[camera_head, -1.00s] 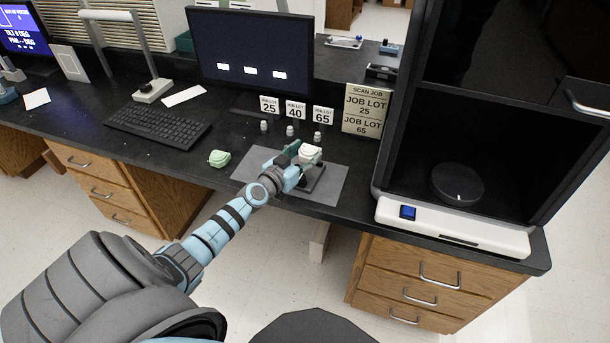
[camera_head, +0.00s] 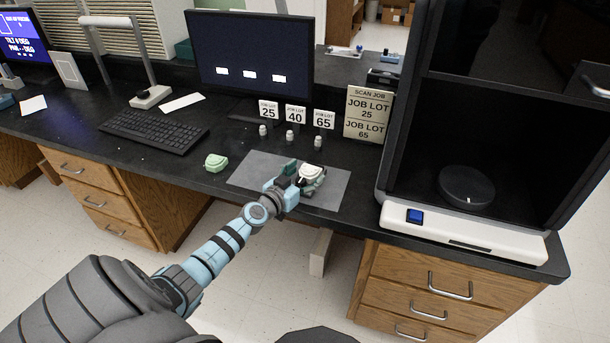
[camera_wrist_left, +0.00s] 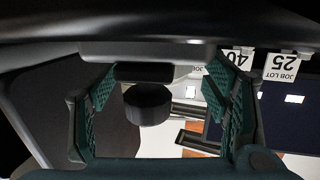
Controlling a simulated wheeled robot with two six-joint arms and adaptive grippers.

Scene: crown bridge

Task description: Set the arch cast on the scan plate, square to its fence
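The off-white arch cast (camera_head: 312,172) is over the grey mat, low at a small dark plate (camera_head: 320,187) that is mostly hidden beneath it. I cannot tell whether it rests flat on the plate or lies square to a fence. My left gripper (camera_head: 301,175) is around the cast, a green-padded finger at its left side. In the left wrist view the padded fingers (camera_wrist_left: 160,95) are apart, with a pale grey edge between and beyond their tips, seemingly the cast. My right gripper is out of view.
A pale green cast (camera_head: 216,161) lies left of the grey mat (camera_head: 252,172). Small pegs and job lot signs (camera_head: 295,111) stand behind. A keyboard (camera_head: 152,130) is at left. The dark scanner cabinet with a round turntable (camera_head: 466,187) stands at right.

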